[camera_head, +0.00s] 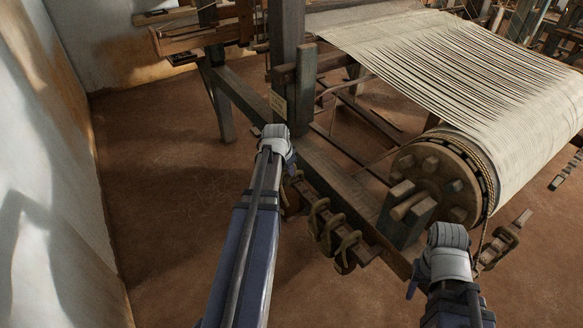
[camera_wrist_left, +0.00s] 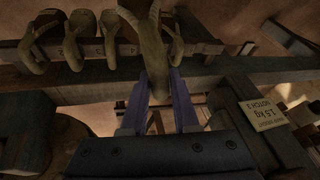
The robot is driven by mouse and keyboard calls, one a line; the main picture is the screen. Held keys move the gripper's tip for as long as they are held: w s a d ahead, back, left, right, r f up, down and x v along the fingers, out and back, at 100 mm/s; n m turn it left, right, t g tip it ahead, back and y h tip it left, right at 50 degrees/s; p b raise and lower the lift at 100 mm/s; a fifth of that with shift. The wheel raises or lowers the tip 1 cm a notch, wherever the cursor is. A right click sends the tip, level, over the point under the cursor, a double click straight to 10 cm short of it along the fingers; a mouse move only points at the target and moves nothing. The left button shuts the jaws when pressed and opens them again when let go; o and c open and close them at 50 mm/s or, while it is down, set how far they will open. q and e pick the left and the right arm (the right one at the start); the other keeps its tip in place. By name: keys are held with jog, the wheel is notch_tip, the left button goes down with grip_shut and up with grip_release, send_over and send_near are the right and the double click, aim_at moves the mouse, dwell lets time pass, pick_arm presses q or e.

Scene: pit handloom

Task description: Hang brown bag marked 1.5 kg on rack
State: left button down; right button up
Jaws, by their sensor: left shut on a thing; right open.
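My left gripper (camera_head: 276,150) is beside the loom's near corner post; its blue fingers (camera_wrist_left: 158,82) show in the left wrist view. They are shut on a tan-brown strap or loop (camera_wrist_left: 152,50), which I take as the bag's handle. The bag's body and any mark on it are hidden. The rack is a dark wooden bar (camera_head: 372,252) with several tan loops (camera_head: 330,229) over it; they also show in the left wrist view (camera_wrist_left: 82,30), close to the held loop. Whether the held loop touches the bar, I cannot tell. My right gripper (camera_head: 446,258) is open by the cloth roller's near end.
The wooden roller end (camera_head: 437,180) and stretched cloth (camera_head: 470,75) fill the right. Bare floor (camera_head: 165,200) lies left, beside the wall (camera_head: 40,170).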

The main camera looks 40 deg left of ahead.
pick_arm(q)
jog(key=s+a+f+m+b, duration=0.1)
jog(key=a+f+b, duration=0.1)
jog(key=f+b, duration=0.4)
jog(key=s+a+f+m+h+b, duration=0.1)
jog(key=s+a+f+b, duration=0.1)
jog(key=f+b, duration=0.5)
jog(key=shift+s+f+m, duration=0.3)
jog(key=shift+f+m, duration=0.1)
jog(key=shift+f, duration=0.3)
jog(key=shift+w, duration=0.1)
jog(key=shift+w+d+f+b, duration=0.15)
jog(key=shift+w+d, duration=0.85)
jog(key=shift+w, duration=1.45)
jog(key=shift+w+d+f+b, duration=0.15)
jog(key=shift+w+d, duration=0.9)
jog(key=shift+w, duration=1.4)
jog(key=shift+w+d+f+b, duration=0.15)
jog(key=shift+w+d, duration=0.85)
jog(key=shift+w, duration=1.45)
jog(key=shift+f+b, duration=1.1)
jog(key=shift+f, duration=0.05)
jog(key=shift+s+f+b, duration=0.1)
jog(key=shift+f+b, duration=0.15)
jog(key=shift+b, duration=0.05)
jog(key=c, duration=0.6)
grip_release()
jog(key=shift+s, duration=0.1)
